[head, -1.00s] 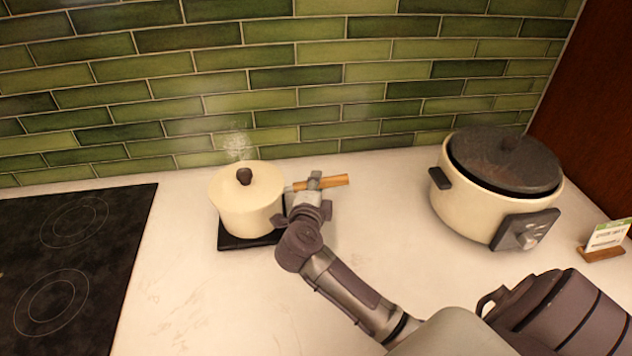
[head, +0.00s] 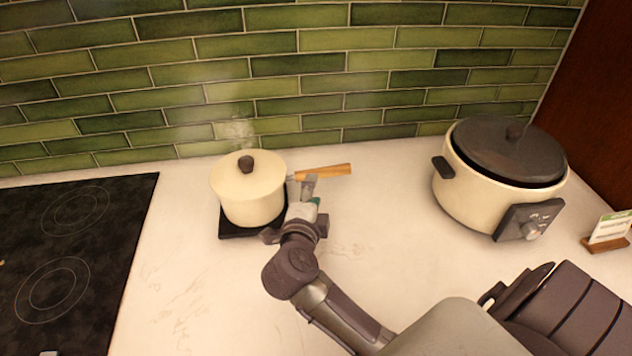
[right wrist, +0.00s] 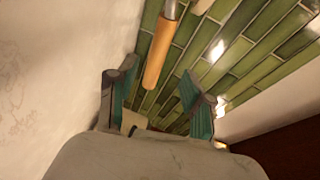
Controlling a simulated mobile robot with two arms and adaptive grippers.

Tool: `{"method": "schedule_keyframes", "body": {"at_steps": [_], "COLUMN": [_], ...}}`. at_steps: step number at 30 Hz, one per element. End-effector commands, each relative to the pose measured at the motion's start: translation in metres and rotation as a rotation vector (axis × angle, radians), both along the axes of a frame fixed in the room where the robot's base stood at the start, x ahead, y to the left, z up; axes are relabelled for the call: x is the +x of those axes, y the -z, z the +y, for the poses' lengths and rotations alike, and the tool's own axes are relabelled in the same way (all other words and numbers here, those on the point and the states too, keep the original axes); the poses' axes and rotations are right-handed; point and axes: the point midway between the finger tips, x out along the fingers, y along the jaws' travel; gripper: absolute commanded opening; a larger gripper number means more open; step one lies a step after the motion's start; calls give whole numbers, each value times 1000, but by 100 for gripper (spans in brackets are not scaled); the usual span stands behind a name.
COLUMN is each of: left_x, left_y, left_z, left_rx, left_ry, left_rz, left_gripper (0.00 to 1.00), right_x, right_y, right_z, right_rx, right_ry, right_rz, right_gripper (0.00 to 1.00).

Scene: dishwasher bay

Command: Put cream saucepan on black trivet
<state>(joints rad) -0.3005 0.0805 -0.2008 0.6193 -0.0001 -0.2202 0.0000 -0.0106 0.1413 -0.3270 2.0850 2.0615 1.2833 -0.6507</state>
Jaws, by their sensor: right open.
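The cream saucepan (head: 250,197), with a cream lid, a dark knob and a wooden handle (head: 325,171), sits upright on the black trivet (head: 237,232). Steam rises behind the lid. Most of the trivet is hidden under the pan; its front edge shows. My right gripper (head: 308,190) is open just right of the pan body, close below the handle. In the right wrist view the handle (right wrist: 160,62) shows beyond and between the open fingers, apart from them. My left gripper is not in view.
A black cooktop (head: 75,255) lies at the left. A large cream cooker (head: 478,195) with a dark lid stands at the right, near a small sign (head: 608,230). Green tiles (head: 300,65) close off the back. The counter front is clear.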

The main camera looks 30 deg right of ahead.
Motion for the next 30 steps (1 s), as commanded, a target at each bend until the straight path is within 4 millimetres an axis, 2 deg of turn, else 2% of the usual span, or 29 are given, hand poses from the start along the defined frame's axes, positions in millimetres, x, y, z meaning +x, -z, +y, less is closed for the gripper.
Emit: {"method": "schedule_keyframes", "body": {"at_steps": [3, 9, 26, 30], "left_x": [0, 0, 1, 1], "left_y": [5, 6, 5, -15], "left_z": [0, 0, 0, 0], "left_rx": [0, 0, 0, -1], "left_ry": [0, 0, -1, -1], "left_rz": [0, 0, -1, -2], "left_gripper": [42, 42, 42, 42], "right_x": [-15, -27, -27, -27], "right_y": [-2, -6, -8, -28], "right_z": [14, 25, 26, 26], "right_rx": [4, 1, 0, 0], "right_ry": [0, 1, 1, 1], "right_rz": [1, 0, 0, 0], "right_gripper": [51, 51, 51, 51]}}
